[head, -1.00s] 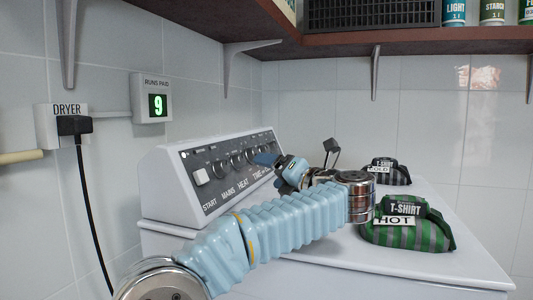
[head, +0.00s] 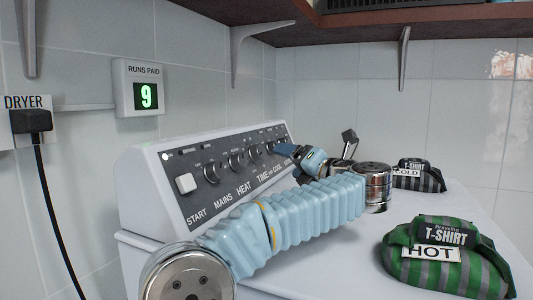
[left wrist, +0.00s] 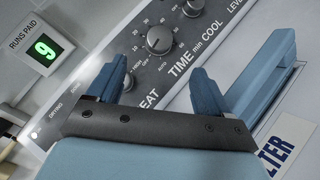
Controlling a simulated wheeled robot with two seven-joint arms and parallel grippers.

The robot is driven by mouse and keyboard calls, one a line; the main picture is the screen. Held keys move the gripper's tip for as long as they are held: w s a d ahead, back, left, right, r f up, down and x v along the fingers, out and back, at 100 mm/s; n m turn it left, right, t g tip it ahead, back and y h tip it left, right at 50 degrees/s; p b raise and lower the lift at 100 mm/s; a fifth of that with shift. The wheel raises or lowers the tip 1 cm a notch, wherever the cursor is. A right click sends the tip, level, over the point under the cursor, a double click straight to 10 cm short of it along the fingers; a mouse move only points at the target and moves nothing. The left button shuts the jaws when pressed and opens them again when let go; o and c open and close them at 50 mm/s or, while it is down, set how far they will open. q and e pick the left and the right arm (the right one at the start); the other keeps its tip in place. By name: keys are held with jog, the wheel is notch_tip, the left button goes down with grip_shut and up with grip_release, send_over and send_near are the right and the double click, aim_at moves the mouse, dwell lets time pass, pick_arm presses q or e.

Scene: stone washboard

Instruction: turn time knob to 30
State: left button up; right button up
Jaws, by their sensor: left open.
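The time knob (left wrist: 160,40) is a dark round knob on the dryer's grey control panel, with a number scale around it and "TIME min" printed below. In the head view it sits in the panel's knob row (head: 256,153). My left gripper (left wrist: 157,82) is open and empty. Its two blue fingers are apart, just below the knob in the left wrist view, and the knob is not between the tips. In the head view the gripper (head: 290,152) is beside the panel's far part. I cannot read the knob's setting. My right gripper is not in view.
A start button (head: 185,183), the mains knob (head: 211,172) and the heat knob (head: 236,160) share the panel. A green striped HOT bundle (head: 440,265) and a dark COLD bundle (head: 417,176) lie on the white top. A RUNS PAID display (head: 146,96) shows 9.

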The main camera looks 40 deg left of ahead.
aim_at(262, 152)
pick_arm(q)
jog(key=p+x, duration=0.2)
jog(key=x, duration=1)
jog(key=c, duration=1)
jog(key=shift+s+r+m+p, duration=0.1)
jog(key=shift+r+m+p, duration=0.05)
jog(key=shift+m+p, duration=0.3)
jog(key=shift+c, duration=0.2)
jog(key=shift+m+t+h+p, duration=0.3)
jog(key=shift+m+h+p, duration=0.05)
jog(key=shift+m+h, duration=0.25)
jog(key=shift+r+m+t+h, duration=0.15)
jog(key=shift+m+t+h, duration=0.25)
jog(key=shift+m+h, duration=1.7)
jog(key=shift+m+y, duration=0.3)
jog(key=shift+m, duration=0.15)
